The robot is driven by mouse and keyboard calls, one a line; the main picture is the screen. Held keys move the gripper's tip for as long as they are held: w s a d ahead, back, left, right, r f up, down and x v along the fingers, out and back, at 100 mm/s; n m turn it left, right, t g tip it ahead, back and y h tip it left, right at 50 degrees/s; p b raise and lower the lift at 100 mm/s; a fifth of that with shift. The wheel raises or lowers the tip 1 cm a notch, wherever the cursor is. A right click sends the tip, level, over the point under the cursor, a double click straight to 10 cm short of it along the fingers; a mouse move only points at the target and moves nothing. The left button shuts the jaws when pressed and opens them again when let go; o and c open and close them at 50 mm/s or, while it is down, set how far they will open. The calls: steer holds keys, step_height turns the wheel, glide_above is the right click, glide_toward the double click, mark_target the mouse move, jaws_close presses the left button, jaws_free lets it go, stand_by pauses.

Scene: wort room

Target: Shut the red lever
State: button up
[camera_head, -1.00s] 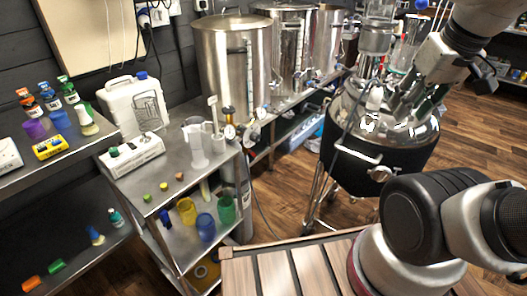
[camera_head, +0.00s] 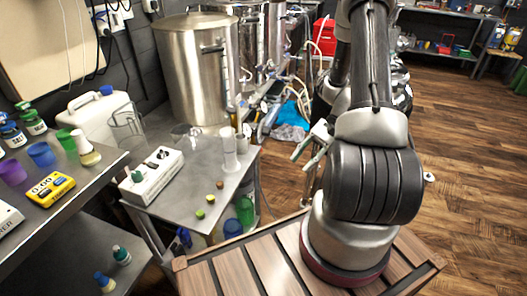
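I cannot make out a red lever anywhere in the current view. Steel vessels stand along the wall, the nearest a large steel pot (camera_head: 192,68) with fittings low on its right side, too small to tell apart. My gripper (camera_head: 308,152) is partly seen just left of my arm, right of the steel table and in front of the vessels. I see nothing held, and whether the fingers are apart is unclear.
A steel table (camera_head: 190,205) holds a white stirrer-like device (camera_head: 152,178), clear cylinders (camera_head: 229,150) and small caps. A side shelf (camera_head: 75,195) carries bottles and a yellow meter (camera_head: 50,187). A red box (camera_head: 325,37) is at the back. Open wooden floor (camera_head: 460,150) lies right.

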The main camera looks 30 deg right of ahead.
steer(key=w+a+f+m+t+y, duration=0.1)
steer(key=w+f+m+t+y, duration=0.25)
steer(key=f, duration=0.45)
steer(key=m+t+h, duration=0.1)
steer(key=m+t, duration=0.4)
steer(key=t, duration=0.6)
glide_toward(262, 150)
steer(key=a, duration=0.2)
steer(key=shift+n, duration=0.25)
steer(key=x, duration=0.6)
steer(key=shift+w+d+r, duration=0.15)
steer(key=shift+w+r, duration=0.05)
steer(key=shift+w, duration=0.35)
steer(key=shift+w+a, duration=0.35)
steer(key=shift+w, duration=0.05)
steer(key=shift+c, duration=0.4)
jaws_close()
